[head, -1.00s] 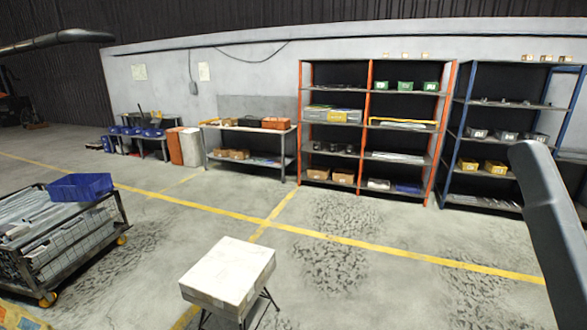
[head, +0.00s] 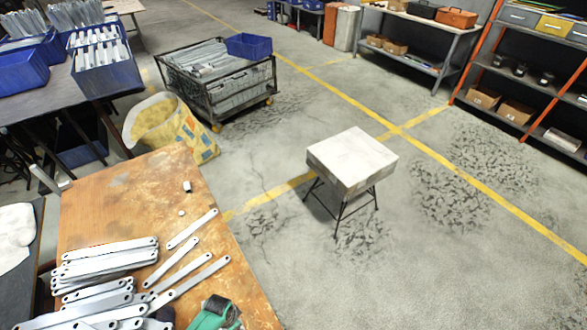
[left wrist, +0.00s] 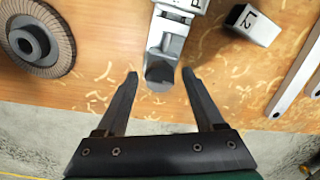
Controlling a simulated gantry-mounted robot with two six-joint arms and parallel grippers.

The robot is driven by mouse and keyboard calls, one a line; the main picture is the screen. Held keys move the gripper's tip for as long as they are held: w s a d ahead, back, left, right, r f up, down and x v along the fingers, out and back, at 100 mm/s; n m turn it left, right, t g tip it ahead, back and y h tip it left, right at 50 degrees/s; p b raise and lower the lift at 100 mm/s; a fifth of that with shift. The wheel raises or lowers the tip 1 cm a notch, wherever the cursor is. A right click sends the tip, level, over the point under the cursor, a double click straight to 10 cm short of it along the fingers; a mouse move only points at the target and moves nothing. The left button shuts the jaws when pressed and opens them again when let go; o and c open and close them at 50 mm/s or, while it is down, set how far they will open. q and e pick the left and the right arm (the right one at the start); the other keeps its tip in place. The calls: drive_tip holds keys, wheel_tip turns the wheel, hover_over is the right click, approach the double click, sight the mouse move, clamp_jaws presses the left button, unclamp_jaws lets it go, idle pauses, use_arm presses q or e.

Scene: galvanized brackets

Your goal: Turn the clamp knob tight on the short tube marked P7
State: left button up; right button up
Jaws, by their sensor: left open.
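In the left wrist view, a grey metal clamp (left wrist: 168,42) lies on the wooden bench top, with a dark round knob (left wrist: 159,75) at its near end. A pale piece with a partly cut-off mark starting with P (left wrist: 190,5) is at its far end; the rest of the mark is out of frame. My left gripper (left wrist: 160,76) is open, one finger on each side of the knob, with gaps visible on both sides. My right gripper is in neither view.
A short tube marked L2 (left wrist: 252,25) lies right of the clamp, with flat metal bars (left wrist: 300,75) beyond it. A flap disc (left wrist: 38,42) lies to the left. The bench edge is close below the knob. Several brackets (head: 105,262) cover the bench (head: 130,195) in the head view.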

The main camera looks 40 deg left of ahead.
use_arm(q)
drive_tip(key=n, duration=0.2)
drive_tip(key=shift+n, duration=0.3)
clamp_jaws()
idle(0.3)
